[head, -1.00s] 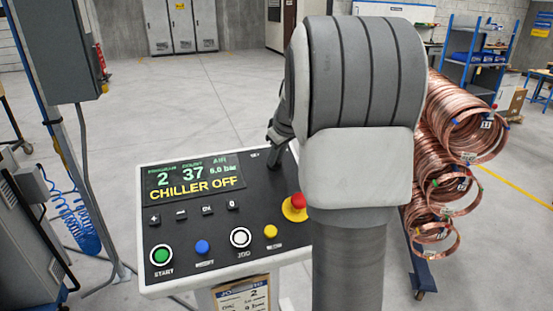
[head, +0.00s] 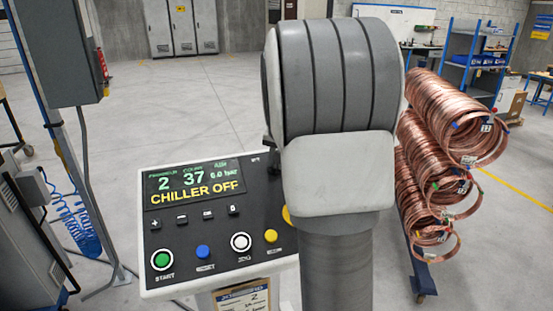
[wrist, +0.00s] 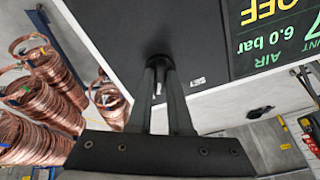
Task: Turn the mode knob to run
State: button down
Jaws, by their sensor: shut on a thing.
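The control panel (head: 190,215) has a black face and a display (head: 195,187) reading "CHILLER OFF", 2, 37 and 6.0 bar. In the wrist view, my gripper (wrist: 160,72) is shut on a small dark knob (wrist: 158,58) near the panel's edge. Its two fingers stand on either side of the knob, which they partly hide. A small label (wrist: 197,82) beside it is too small to read, so I cannot tell the knob's setting. In the head view, my arm hides the knob and nearly all of my gripper.
The panel carries a green start button (head: 162,260), a blue button (head: 203,252), a white button (head: 240,242) and a yellow button (head: 271,236). Copper coils (head: 455,120) are stacked on a rack at right. The floor behind the panel is open.

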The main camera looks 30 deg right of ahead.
jog(key=shift+m+p, duration=0.45)
jog(key=shift+m, duration=1.05)
jog(key=c, duration=0.8)
grip_release()
jog(key=shift+c, duration=0.2)
jog(key=shift+r, duration=0.15)
jog(key=v, duration=1.7)
jog(key=shift+a+r, duration=0.1)
